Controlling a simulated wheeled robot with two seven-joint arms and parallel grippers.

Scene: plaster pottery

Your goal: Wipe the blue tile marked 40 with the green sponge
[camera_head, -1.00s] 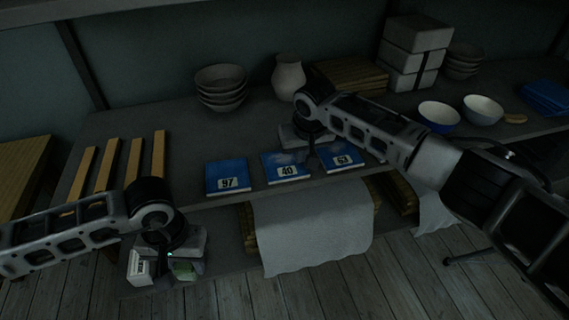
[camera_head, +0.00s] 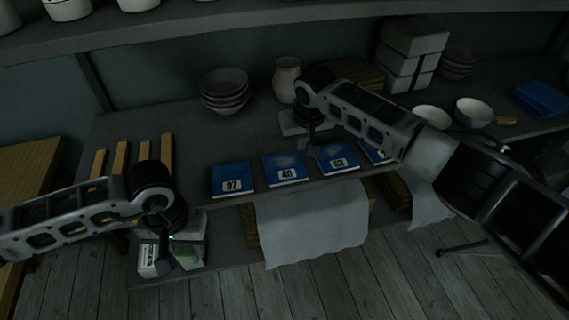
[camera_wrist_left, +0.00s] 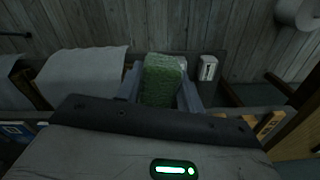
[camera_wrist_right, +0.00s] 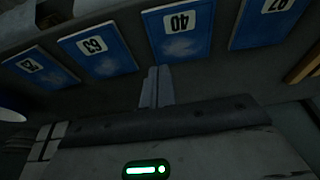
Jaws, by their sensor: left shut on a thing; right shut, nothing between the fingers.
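The blue tile marked 40 (camera_head: 285,160) lies on the tabletop between tiles 97 (camera_head: 233,173) and 63 (camera_head: 338,150). It has a pale smudge, also visible in the right wrist view (camera_wrist_right: 180,48). My left gripper (camera_wrist_left: 162,88) is shut on the green sponge (camera_wrist_left: 163,78), whose sides are between the fingers. In the head view, the left gripper (camera_head: 166,258) is low at the front left, away from the tile, and the arm partly hides the sponge. My right gripper (camera_wrist_right: 157,86) is shut and empty, close to the tile row near tiles 40 and 63.
A fourth blue tile (camera_head: 374,149) is partly behind my right arm. A white cloth (camera_head: 312,225) hangs below the front edge. A small white labelled box (camera_wrist_left: 208,68) stands near the sponge. Wooden strips (camera_head: 143,158), stacked bowls (camera_head: 225,88) and a vase (camera_head: 287,80) occupy the table.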

